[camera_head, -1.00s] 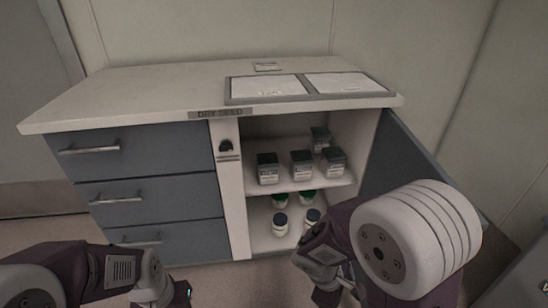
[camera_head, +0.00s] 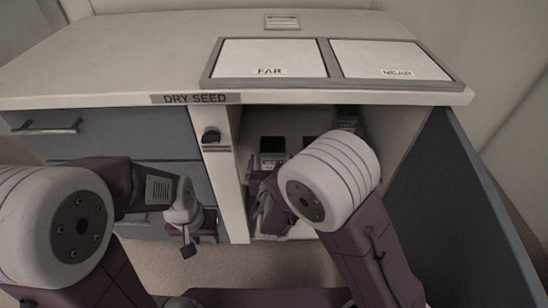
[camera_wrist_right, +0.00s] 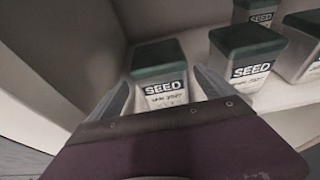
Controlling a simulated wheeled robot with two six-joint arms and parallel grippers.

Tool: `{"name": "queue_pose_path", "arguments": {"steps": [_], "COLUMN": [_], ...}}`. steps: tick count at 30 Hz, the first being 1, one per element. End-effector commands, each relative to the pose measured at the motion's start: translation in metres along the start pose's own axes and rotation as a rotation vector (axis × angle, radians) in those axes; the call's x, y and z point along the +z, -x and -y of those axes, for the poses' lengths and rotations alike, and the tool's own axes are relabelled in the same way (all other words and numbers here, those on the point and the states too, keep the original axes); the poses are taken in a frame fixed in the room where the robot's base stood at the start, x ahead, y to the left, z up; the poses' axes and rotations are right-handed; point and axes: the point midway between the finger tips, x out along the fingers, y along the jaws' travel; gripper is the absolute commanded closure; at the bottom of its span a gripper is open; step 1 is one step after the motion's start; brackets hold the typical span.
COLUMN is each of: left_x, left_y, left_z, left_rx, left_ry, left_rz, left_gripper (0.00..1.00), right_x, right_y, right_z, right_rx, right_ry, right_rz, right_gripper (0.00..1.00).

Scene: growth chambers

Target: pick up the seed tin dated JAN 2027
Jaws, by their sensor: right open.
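In the right wrist view, a grey tin with a dark green lid (camera_wrist_right: 160,72) stands on the shelf. Its label reads SEED, with small handwriting that looks like JAN 2027 but is blurred. My right gripper (camera_wrist_right: 165,84) is open, with one finger on each side of this tin; I cannot tell whether they touch it. A second similar tin (camera_wrist_right: 243,60) stands to its right. In the head view, a tin (camera_head: 272,150) shows inside the cabinet, and my right arm hides much of the shelf. My left gripper (camera_head: 189,249) hangs before the drawers; its jaws are unclear.
More tins (camera_wrist_right: 303,45) stand to the right and behind. The cabinet's side wall (camera_wrist_right: 65,50) is close on the left. The open door (camera_head: 455,210) stands on the right. A tray with FAR and NEAR pads (camera_head: 270,58) lies on the worktop (camera_head: 110,55).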

Motion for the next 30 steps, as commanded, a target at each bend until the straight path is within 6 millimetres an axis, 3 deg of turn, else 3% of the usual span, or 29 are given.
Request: {"name": "queue_pose_path", "arguments": {"steps": [4,8,12,19,20,28,30], "left_x": [0.000,0.003,0.003,0.003,0.003,0.003,0.003], "left_y": [-0.006,-0.028,-0.032,-0.031,-0.031,-0.031,-0.031], "left_z": [0.000,0.001,0.001,0.001,0.001,0.001,0.001], "left_rx": [0.000,0.000,0.000,0.000,0.000,0.000,0.000], "left_ry": [0.000,0.000,0.000,0.000,0.000,0.000,0.000], "left_rz": [-0.001,-0.001,0.000,-0.001,-0.001,-0.001,-0.001], "left_gripper": [0.64,0.64,0.64,0.64,0.64,0.64,0.64], "right_x": [-0.003,-0.010,-0.005,-0.003,-0.003,-0.003,-0.002], "right_y": [-0.007,-0.033,-0.051,-0.053,-0.053,-0.053,-0.053], "right_z": [0.001,0.004,0.003,0.003,0.003,0.003,0.003], "right_rx": [-0.001,-0.004,-0.002,-0.001,-0.001,-0.001,-0.001], "right_ry": [-0.002,-0.005,-0.002,0.000,0.000,-0.001,-0.001], "right_rz": [0.000,0.002,0.001,-0.001,-0.001,-0.001,0.000], "right_gripper": [0.06,0.06,0.06,0.06,0.09,0.83,0.83]}}
